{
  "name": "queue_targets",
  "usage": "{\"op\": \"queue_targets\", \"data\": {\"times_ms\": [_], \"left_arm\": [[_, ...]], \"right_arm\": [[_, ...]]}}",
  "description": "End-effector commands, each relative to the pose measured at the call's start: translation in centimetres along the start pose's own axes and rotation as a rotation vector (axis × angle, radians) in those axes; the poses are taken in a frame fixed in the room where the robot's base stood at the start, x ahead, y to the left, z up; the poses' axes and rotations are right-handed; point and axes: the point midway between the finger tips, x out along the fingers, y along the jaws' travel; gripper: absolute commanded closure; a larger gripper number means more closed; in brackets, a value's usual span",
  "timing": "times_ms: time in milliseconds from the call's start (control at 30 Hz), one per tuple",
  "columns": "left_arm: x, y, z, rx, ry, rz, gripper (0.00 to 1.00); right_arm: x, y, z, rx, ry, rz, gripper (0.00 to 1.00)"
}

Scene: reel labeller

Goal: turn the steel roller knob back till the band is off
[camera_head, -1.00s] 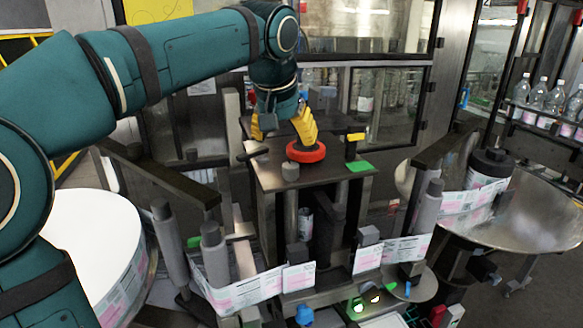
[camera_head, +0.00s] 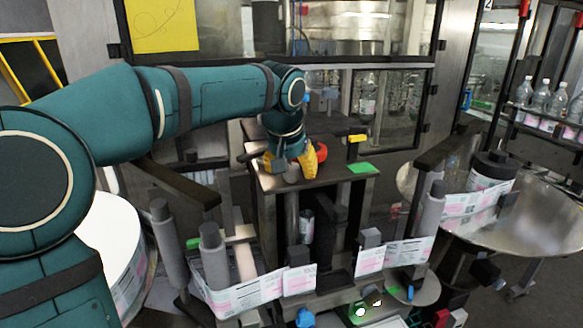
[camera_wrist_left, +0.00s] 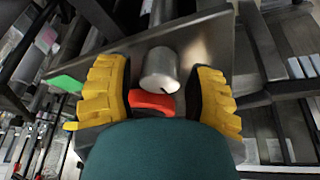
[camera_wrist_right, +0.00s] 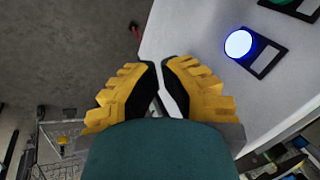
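The steel roller knob (camera_head: 292,171), a short plain grey cylinder, stands on the dark machine top in the head view, partly hidden by my left gripper. The left wrist view shows the knob (camera_wrist_left: 161,70) more clearly. My left gripper (camera_head: 291,176) is over the machine top with its yellow fingers apart. In the left wrist view the knob lies between the fingers, with a gap on each side. My right gripper (camera_wrist_right: 160,64) shows only in its own wrist view, with its fingertips almost together and nothing seen between them. I cannot tell which part is the band.
A red knob (camera_head: 319,152) is close behind the left gripper. A green plate (camera_head: 360,167) and a yellow-topped post (camera_head: 357,138) stand to the right. A printed label strip (camera_head: 250,295) runs along the front rollers. A lit blue-white button (camera_wrist_right: 239,43) shows in the right wrist view.

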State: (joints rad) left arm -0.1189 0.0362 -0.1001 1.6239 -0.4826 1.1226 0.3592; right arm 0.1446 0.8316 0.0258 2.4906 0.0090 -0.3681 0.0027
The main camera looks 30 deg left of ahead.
Motion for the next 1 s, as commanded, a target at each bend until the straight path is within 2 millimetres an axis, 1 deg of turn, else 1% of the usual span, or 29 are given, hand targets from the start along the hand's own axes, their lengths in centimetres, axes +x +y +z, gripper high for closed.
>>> {"op": "queue_targets", "data": {"times_ms": [33,67,100,133,367,567,767,1000], "left_arm": [[-0.02,0.00,0.00,0.000,0.000,0.000,0.69],[-0.02,0.00,-0.01,0.000,0.000,0.000,0.79],[-0.02,0.00,-0.01,0.000,0.000,0.000,0.93],[-0.03,0.00,-0.01,0.000,0.001,0.000,1.00],[-0.02,0.02,-0.01,-0.008,0.000,-0.004,1.00],[-0.01,0.06,0.00,-0.065,0.000,-0.028,1.00],[-0.01,0.07,-0.02,-0.191,0.000,-0.081,1.00],[0.02,0.10,-0.03,-0.396,0.000,-0.166,1.00]], "right_arm": [[0.00,0.00,0.01,0.000,0.000,0.000,1.00],[0.00,0.00,0.01,0.000,0.000,0.000,1.00],[0.00,0.00,0.01,0.000,0.000,0.000,1.00],[0.00,0.00,0.01,0.000,0.000,0.000,1.00],[0.00,0.00,0.01,0.000,0.000,0.000,1.00],[-0.03,-0.01,0.01,0.000,0.000,0.000,1.00],[-0.09,-0.03,0.00,0.000,0.000,0.000,1.00],[-0.18,-0.06,-0.02,0.000,0.000,0.000,1.00]]}}
